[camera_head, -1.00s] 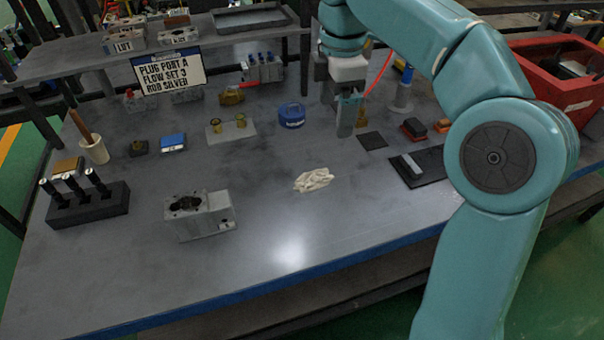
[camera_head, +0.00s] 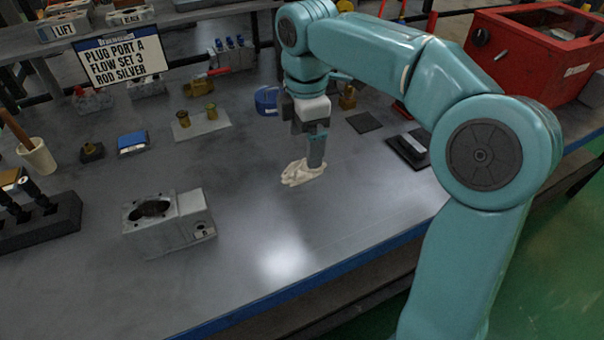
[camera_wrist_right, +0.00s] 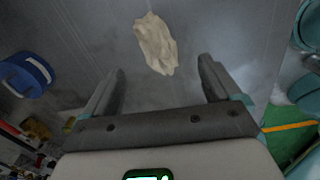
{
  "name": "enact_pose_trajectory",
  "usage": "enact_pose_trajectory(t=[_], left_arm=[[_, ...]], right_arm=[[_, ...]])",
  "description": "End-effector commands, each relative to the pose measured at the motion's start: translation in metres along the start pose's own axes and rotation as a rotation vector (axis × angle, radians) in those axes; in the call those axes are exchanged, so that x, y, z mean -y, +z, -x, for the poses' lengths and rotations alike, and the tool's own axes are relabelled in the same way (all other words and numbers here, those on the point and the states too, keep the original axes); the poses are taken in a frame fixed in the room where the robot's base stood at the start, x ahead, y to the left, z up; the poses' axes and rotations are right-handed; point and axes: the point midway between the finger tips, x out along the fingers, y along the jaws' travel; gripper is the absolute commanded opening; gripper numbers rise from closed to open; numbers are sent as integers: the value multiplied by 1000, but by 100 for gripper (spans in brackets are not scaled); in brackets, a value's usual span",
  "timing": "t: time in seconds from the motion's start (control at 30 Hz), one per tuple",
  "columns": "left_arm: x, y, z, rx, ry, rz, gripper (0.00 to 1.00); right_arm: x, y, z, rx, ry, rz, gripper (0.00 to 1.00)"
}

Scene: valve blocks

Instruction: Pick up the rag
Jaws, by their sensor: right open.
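The rag (camera_head: 300,173) is a crumpled cream cloth lying on the grey bench top, right of the valve block. My right gripper (camera_head: 316,160) points down at the rag and covers part of its right side in the head view. In the right wrist view the rag (camera_wrist_right: 155,43) lies beyond the two fingers, a little left of the middle between them. The right gripper (camera_wrist_right: 160,80) is open, with nothing between its fingers. I cannot tell its exact height above the bench. My left gripper is not in view.
A grey valve block (camera_head: 168,222) stands left of the rag. A blue round container (camera_head: 266,101) stands behind the gripper and also shows in the wrist view (camera_wrist_right: 26,75). A red bin (camera_head: 535,55) sits at the back right. The bench in front of the rag is clear.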

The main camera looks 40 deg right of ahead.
Motion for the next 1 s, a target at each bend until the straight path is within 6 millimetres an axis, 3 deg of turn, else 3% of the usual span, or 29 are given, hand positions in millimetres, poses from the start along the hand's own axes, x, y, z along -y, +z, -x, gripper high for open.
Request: enact_pose_trajectory(t=[0.27, 0.53, 0.77, 0.83, 0.97, 1.0], left_arm=[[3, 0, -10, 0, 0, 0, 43], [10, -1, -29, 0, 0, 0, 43], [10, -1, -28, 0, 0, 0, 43], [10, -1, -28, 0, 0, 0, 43], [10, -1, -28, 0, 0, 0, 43], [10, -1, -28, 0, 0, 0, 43]], right_arm=[[-2, -1, -22, 0, 0, 0, 91], [-5, -2, -64, 0, -2, -1, 91], [-6, -2, -65, 0, 1, -1, 91], [-6, -2, -65, 0, 1, 0, 75], [-6, -2, -65, -1, 1, 0, 32], [-6, -2, -65, -1, 1, 0, 31]])
